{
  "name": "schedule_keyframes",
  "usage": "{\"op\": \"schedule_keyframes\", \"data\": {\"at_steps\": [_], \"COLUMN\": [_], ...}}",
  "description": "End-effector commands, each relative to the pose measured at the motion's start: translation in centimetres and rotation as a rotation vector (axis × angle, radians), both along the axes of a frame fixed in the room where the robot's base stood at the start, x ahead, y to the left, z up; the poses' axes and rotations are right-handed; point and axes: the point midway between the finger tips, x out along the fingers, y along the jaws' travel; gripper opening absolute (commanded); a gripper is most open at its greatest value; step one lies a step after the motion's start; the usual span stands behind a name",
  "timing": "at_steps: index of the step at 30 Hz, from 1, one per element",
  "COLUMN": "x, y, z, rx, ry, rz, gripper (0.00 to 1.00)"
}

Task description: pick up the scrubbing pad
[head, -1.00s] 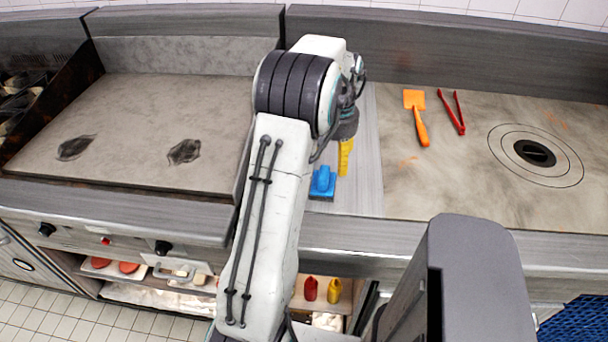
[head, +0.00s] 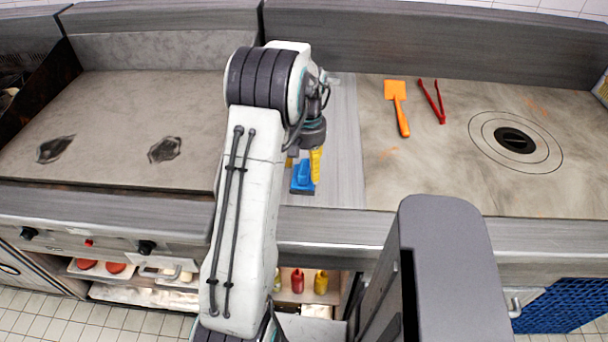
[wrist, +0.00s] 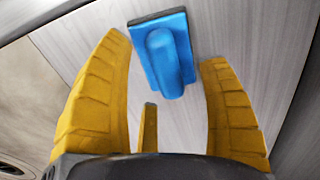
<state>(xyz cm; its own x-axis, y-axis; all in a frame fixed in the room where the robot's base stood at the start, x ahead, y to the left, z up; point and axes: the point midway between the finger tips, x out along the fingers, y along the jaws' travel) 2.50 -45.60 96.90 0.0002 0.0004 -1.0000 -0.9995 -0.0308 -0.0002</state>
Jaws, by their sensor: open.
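The blue scrubbing pad (head: 302,188) with its raised handle lies on the grey metal strip between the griddle and the round-drain counter, near the front edge. In the wrist view the scrubbing pad (wrist: 163,53) shows whole, with a dark edge along its far side. My gripper (head: 304,168) has yellow fingers, points down and is just above or behind the pad in the head view. In the wrist view my gripper (wrist: 170,92) is open and empty. The pad sits beyond and roughly between the spread fingertips; I cannot tell whether anything touches it.
An orange spatula (head: 399,104) and red tongs (head: 432,101) lie on the counter at the right, left of a round drain (head: 516,141). The griddle (head: 120,125) with two dark marks is at left. Red and yellow bottles (head: 309,282) stand on the shelf below.

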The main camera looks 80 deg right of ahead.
Motion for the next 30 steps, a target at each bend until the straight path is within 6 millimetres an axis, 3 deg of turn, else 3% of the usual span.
{"op": "schedule_keyframes", "data": {"at_steps": [6,15,30], "x": [0.0,0.0,0.0], "y": [0.0,0.0,0.0], "z": [-1.6,-1.7,-1.7], "rx": [0.001,0.0,0.0], "ry": [0.0,0.0,0.0], "rz": [0.0,0.0,0.0], "gripper": [0.69,0.69,0.24]}}
